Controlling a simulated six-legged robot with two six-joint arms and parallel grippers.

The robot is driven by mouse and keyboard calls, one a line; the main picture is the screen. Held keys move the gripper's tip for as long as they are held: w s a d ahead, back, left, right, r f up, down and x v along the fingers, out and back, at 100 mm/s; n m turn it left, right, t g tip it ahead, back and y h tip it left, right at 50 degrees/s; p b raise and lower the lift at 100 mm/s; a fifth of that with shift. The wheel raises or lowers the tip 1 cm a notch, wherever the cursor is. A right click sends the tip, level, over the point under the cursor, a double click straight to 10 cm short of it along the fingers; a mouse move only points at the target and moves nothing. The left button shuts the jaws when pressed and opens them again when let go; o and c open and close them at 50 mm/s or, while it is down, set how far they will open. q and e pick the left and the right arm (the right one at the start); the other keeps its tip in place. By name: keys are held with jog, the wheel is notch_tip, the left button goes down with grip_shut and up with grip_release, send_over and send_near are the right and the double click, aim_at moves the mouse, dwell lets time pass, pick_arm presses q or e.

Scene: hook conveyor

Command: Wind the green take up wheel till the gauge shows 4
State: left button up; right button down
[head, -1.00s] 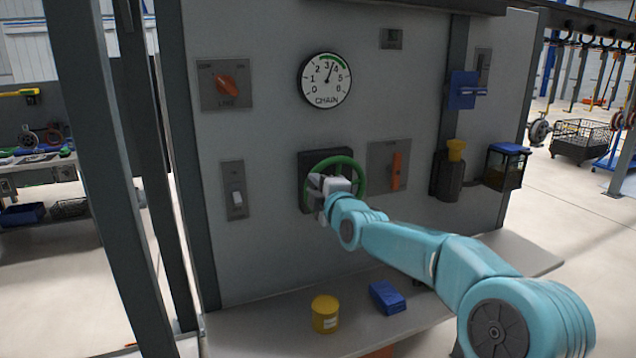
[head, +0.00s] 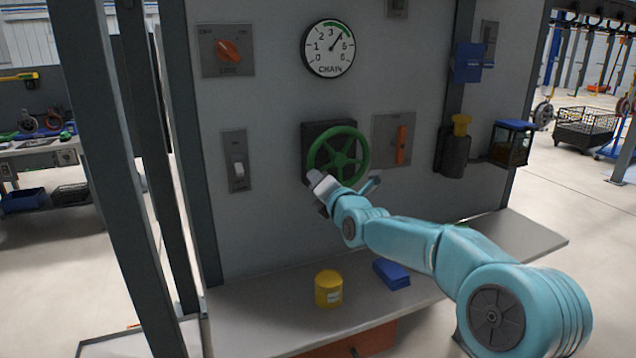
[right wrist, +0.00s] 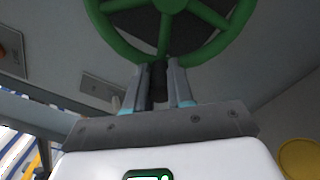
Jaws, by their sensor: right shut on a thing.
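The green wheel (head: 339,130) is mounted on a dark square plate on the grey panel. My right gripper (head: 313,178) is at the wheel's lower left rim. In the right wrist view the fingers (right wrist: 159,68) are shut on the rim of the wheel (right wrist: 212,52). The round white gauge marked CHAIN (head: 318,60) is above the wheel. Its black needle points up and right, about at the 4 place, and partly covers that number. A green band lies along the gauge's top right edge. My left gripper is not in view.
An orange rotary knob (head: 228,50), a white switch (head: 238,170) and an orange lever (head: 401,145) flank the wheel on the panel. A yellow tub (head: 328,290) and a blue box (head: 391,274) stand on the shelf (head: 260,310) below.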

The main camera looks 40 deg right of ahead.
jog(key=shift+d+f+n+b, duration=0.2)
jog(key=shift+f+n+b, duration=0.2)
jog(key=shift+n, duration=0.3)
jog(key=c, duration=1)
grip_release()
jog(key=shift+s, duration=0.15)
jog(key=shift+s+f, duration=0.1)
jog(key=shift+s, duration=0.3)
jog(key=b+v, duration=0.3)
jog(key=v, duration=1.2)
jog(key=shift+s, duration=0.2)
